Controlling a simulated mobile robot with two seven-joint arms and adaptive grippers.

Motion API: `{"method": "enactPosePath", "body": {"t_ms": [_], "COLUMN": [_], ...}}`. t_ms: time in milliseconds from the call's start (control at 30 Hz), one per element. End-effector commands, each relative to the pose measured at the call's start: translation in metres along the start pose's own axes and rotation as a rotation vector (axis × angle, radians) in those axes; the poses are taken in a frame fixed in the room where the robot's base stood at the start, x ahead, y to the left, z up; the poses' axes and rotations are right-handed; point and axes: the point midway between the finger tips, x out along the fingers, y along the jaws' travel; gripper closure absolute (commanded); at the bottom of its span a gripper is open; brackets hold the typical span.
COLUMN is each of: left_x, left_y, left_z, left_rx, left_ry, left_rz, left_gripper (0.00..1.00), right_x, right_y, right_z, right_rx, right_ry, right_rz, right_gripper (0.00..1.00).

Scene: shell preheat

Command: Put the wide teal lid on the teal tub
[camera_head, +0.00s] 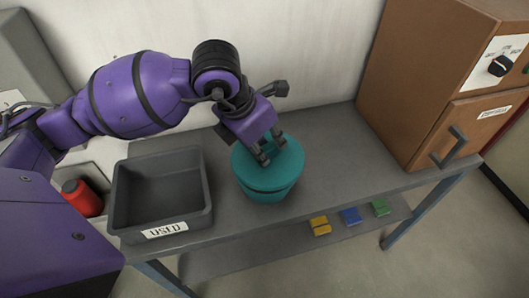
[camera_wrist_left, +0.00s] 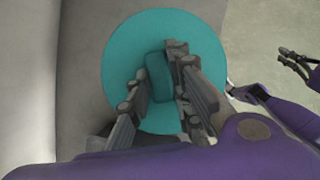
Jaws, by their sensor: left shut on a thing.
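The teal tub (camera_head: 266,192) stands upright on the grey bench, right of the grey bin. The wide teal lid (camera_head: 246,159) is at the tub's top, and its disc looks roughly level and centred over the rim. I cannot tell whether it is fully seated. My left gripper (camera_head: 270,155) is shut on the lid's handle, pointing down from above. In the left wrist view the lid (camera_wrist_left: 125,60) is a round disc, with its block handle between the fingers of my gripper (camera_wrist_left: 165,85). The tub is hidden under the lid there. My right gripper does not show clearly in the head view.
A grey bin (camera_head: 188,224) labelled USED stands close left of the tub. A brown oven-like cabinet (camera_head: 420,90) with a knob and handle stands at the right. The bench (camera_head: 335,150) is clear between tub and cabinet.

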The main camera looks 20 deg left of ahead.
Motion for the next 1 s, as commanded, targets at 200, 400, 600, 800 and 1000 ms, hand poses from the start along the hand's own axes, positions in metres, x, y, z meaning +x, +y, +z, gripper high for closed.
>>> {"method": "enactPosePath", "body": {"t_ms": [200, 400, 600, 800, 1000], "left_x": [0.013, 0.04, 0.048, 0.05, 0.052], "left_y": [0.009, 0.013, 0.013, 0.013, 0.013], "left_z": [0.0, -0.009, -0.011, -0.012, -0.013], "left_rx": [-0.001, -0.001, 0.002, 0.001, 0.001], "left_ry": [0.0, 0.002, -0.003, -0.001, -0.001], "left_rz": [-0.001, -0.002, 0.0, 0.0, 0.0], "left_gripper": [1.0, 1.0, 1.0, 1.0, 0.66], "right_x": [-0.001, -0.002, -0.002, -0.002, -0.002], "right_y": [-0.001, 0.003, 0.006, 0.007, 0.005], "right_z": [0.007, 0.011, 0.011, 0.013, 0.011], "right_rx": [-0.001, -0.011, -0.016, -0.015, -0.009], "right_ry": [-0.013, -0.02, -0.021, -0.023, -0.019], "right_rz": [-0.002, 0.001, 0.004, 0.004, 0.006], "right_gripper": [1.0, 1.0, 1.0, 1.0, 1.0]}}
